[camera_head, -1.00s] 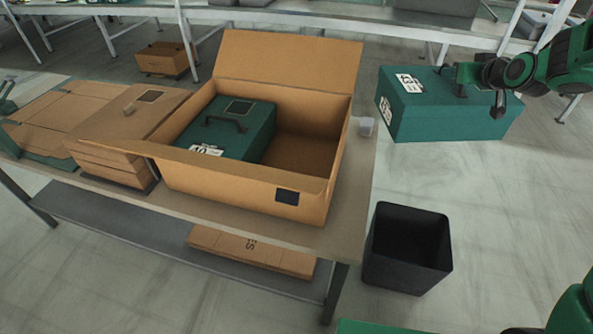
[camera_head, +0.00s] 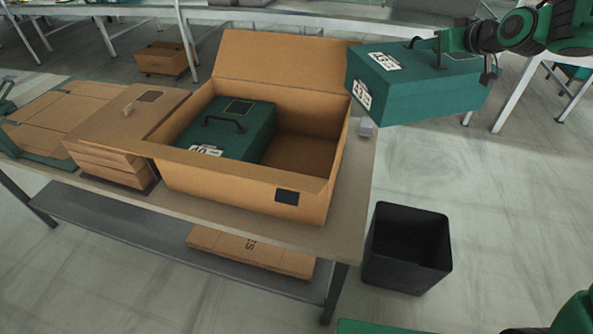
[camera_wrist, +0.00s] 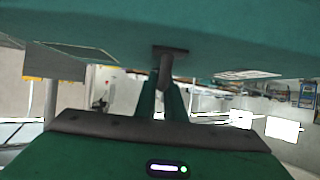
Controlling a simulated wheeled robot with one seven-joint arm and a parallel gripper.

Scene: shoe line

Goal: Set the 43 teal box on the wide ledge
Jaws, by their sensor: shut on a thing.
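A teal box (camera_head: 425,90) with white labels and a dark handle hangs from my gripper (camera_head: 440,50) in the head view, at the upper right. My gripper is shut on its handle. The box is in the air to the right of an open cardboard carton (camera_head: 245,185). Its left end overlaps the carton's right edge in the picture. In the wrist view the teal box (camera_wrist: 160,30) fills the top, with my gripper's fingers (camera_wrist: 162,95) at its handle. I cannot tell which surface is the wide ledge.
Another teal box (camera_head: 228,130) lies in the carton's left half; the right half is empty. The carton stands on a table (camera_head: 352,190) beside flat cardboard (camera_head: 125,130). A black bin (camera_head: 407,248) stands on the floor at right. A long bench (camera_head: 290,18) runs along the back.

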